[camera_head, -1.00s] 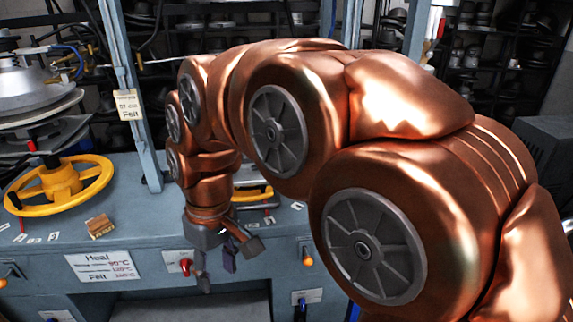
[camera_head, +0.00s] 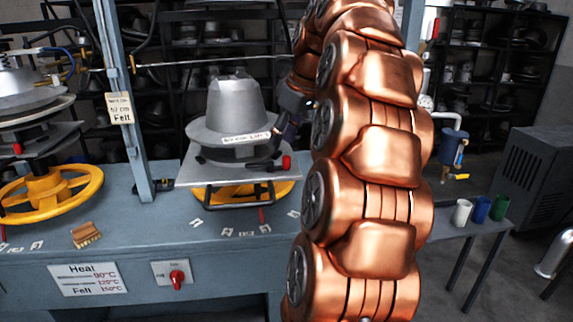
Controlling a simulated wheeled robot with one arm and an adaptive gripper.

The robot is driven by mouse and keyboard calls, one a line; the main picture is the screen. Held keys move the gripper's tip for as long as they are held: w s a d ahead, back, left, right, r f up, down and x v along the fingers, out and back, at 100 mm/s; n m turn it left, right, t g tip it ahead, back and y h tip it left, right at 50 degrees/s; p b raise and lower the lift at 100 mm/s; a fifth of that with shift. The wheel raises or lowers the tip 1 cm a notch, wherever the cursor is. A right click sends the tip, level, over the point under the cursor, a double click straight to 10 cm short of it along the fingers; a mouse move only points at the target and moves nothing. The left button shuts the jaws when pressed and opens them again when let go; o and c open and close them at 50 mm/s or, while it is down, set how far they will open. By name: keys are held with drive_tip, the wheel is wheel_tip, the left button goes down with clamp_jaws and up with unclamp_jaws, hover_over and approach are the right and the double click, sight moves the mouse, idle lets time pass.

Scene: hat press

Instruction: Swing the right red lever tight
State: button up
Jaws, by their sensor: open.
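The right press carries a grey metal hat form (camera_head: 236,105) on a square plate (camera_head: 200,175). At the plate's right edge is a dark lever with a red end (camera_head: 287,162), which I take as the right red lever. My gripper (camera_head: 277,135) is beside the hat form's brim, just above the red end and apart from it as far as I can see. Its dark fingers are small and partly merge with the dark parts behind. It is open and holds nothing visible. My copper arm covers whatever lies right of the lever.
A yellow handwheel (camera_head: 232,193) sits under the plate. A blue-grey post (camera_head: 140,120) stands left of the press. The left press has another yellow wheel (camera_head: 50,193). A wooden block (camera_head: 86,235) lies on the bench. Several cups (camera_head: 481,209) stand at right.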

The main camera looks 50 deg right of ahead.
sight(287, 156)
drive_tip(key=shift+w+d+f+p, duration=0.25)
drive_tip(key=shift+d+f, duration=0.25)
drive_tip(key=shift+f, duration=0.65)
drive_tip(key=shift+w+d+f+p, duration=0.15)
drive_tip(key=shift+w+d+f, duration=0.3)
drive_tip(key=shift+f, duration=0.65)
drive_tip(key=shift+w+d+f+p, duration=0.2)
drive_tip(key=shift+d+f, duration=0.4)
drive_tip(key=shift+f, duration=0.55)
clamp_jaws()
